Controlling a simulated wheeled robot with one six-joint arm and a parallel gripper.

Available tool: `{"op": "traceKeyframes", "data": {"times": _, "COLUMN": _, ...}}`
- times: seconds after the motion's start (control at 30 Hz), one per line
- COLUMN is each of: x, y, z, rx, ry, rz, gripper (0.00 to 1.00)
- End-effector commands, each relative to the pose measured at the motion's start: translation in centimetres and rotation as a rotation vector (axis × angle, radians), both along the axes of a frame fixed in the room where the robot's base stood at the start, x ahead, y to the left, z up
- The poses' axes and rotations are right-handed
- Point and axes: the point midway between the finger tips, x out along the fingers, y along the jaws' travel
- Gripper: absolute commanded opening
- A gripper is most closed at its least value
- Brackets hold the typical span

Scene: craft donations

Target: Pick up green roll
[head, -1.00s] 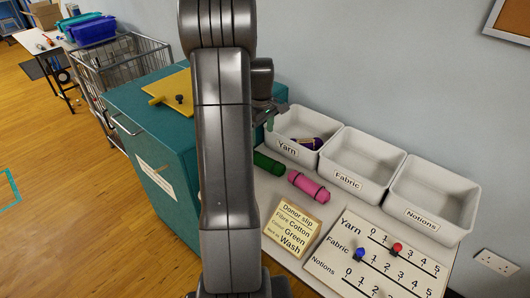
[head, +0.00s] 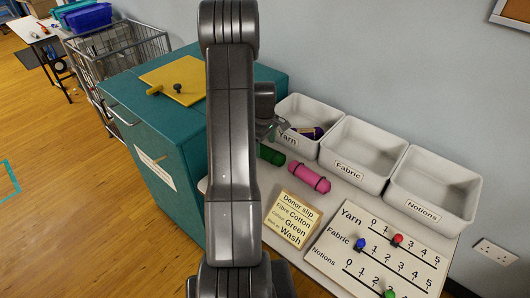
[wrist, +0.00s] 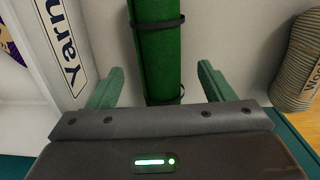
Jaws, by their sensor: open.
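The green roll (head: 270,154) lies on the white table in front of the Yarn bin, partly hidden by my arm in the head view. In the wrist view the green roll (wrist: 158,50) has two dark bands and runs up between my fingers. My gripper (wrist: 158,85) is open, with one green finger on each side of the roll and a gap on both sides. In the head view my gripper (head: 272,130) is small and partly hidden, just above the roll.
A pink roll (head: 309,177) lies to the right of the green roll. The Yarn bin (head: 297,140), Fabric bin (head: 348,171) and Notions bin (head: 420,212) stand behind. A donor slip (head: 293,218) and counting board (head: 375,260) lie in front. A teal cabinet (head: 165,130) stands left.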

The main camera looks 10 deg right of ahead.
Motion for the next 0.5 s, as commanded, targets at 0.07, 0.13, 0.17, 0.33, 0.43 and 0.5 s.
{"op": "traceKeyframes", "data": {"times": 0.07, "x": -0.5, "y": -0.1, "z": -1.2, "rx": 0.000, "ry": 0.004, "rz": -0.001, "gripper": 0.75}}
{"op": "traceKeyframes", "data": {"times": 0.13, "x": -0.4, "y": -0.1, "z": -2.1, "rx": 0.001, "ry": 0.004, "rz": 0.000, "gripper": 0.75}}
{"op": "traceKeyframes", "data": {"times": 0.17, "x": -0.4, "y": -0.1, "z": -2.4, "rx": 0.000, "ry": 0.003, "rz": 0.000, "gripper": 0.75}}
{"op": "traceKeyframes", "data": {"times": 0.33, "x": -0.3, "y": -0.1, "z": -3.1, "rx": 0.001, "ry": 0.001, "rz": 0.000, "gripper": 0.75}}
{"op": "traceKeyframes", "data": {"times": 0.43, "x": -0.3, "y": -0.1, "z": -3.1, "rx": 0.000, "ry": 0.000, "rz": 0.000, "gripper": 0.75}}
{"op": "traceKeyframes", "data": {"times": 0.5, "x": -0.3, "y": -0.1, "z": -3.1, "rx": 0.000, "ry": 0.000, "rz": 0.000, "gripper": 0.73}}
